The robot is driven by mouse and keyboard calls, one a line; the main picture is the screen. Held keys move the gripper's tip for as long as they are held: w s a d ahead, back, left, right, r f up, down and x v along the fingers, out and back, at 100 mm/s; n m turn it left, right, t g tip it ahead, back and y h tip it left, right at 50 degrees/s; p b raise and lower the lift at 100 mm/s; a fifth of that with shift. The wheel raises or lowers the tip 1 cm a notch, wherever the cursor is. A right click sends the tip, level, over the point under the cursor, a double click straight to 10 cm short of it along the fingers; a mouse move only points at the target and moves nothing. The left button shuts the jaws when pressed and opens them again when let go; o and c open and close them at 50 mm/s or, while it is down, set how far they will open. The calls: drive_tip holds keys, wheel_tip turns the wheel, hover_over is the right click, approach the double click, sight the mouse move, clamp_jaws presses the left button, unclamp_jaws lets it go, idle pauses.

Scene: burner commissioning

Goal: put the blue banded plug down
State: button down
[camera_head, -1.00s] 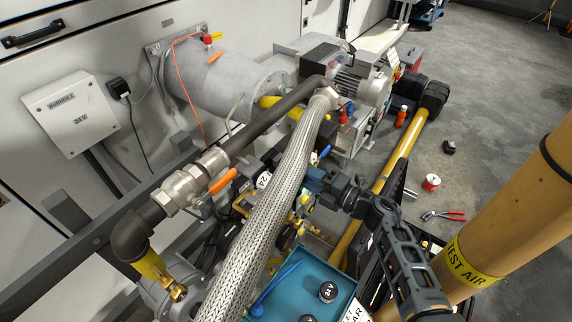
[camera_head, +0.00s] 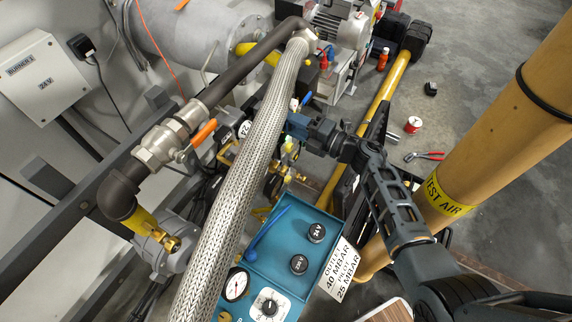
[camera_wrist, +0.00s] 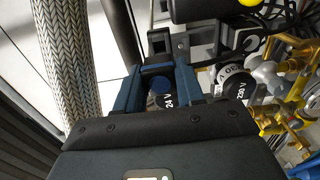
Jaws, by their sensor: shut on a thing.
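The blue banded plug (camera_wrist: 161,86) is black with a blue part and a "24 V" label. It sits between the blue fingers of my gripper (camera_wrist: 156,78) in the wrist view, which are shut on it. In the head view my gripper (camera_head: 292,124) is just right of the braided hose, and I cannot make out the plug there. A black "230 V" plug or cap (camera_wrist: 231,86) is right of my fingers in the wrist view. Whether the held plug touches anything beneath is not clear.
The braided hose (camera_head: 246,146) runs close to the left of my gripper. A teal box (camera_head: 267,257) with two black round caps stands in front, beside a yellow pipe (camera_head: 391,84). Brass valves and yellow fittings (camera_wrist: 295,80) crowd the right of the wrist view.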

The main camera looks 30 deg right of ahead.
drive_tip(key=s+a+f+m+t+h, duration=0.2)
drive_tip(key=s+f+m+t+h, duration=0.15)
drive_tip(key=s+m+h, duration=0.55)
drive_tip(key=s+d+f+m+g+h+b, duration=0.3)
drive_tip(key=d+f+m+g+h+b, duration=0.2)
drive_tip(key=d+f+m+g, duration=1.05)
drive_tip(key=s+a+r+m+g+y+b, duration=0.1)
drive_tip(key=s+a+r+m+g+y, duration=0.25)
drive_tip(key=a, duration=0.45)
drive_tip(key=shift+n+t+y, duration=0.25)
drive_tip(key=shift+n, duration=0.25)
drive_tip(key=w+a+f, duration=0.1)
drive_tip(key=a+f, duration=0.1)
drive_tip(key=a, duration=0.1)
drive_tip(key=w+a+f+b, duration=0.1)
drive_tip(key=w+a+f, duration=0.1)
drive_tip(key=a, duration=0.1)
drive_tip(key=w+a+f+b, duration=0.1)
drive_tip(key=w+a+f, duration=0.1)
drive_tip(key=a+f, duration=0.1)
drive_tip(key=shift+w+a, duration=0.25)
drive_tip(key=shift+a, duration=0.1)
drive_tip(key=shift+f+b, duration=0.45)
drive_tip(key=shift+f, duration=1.5)
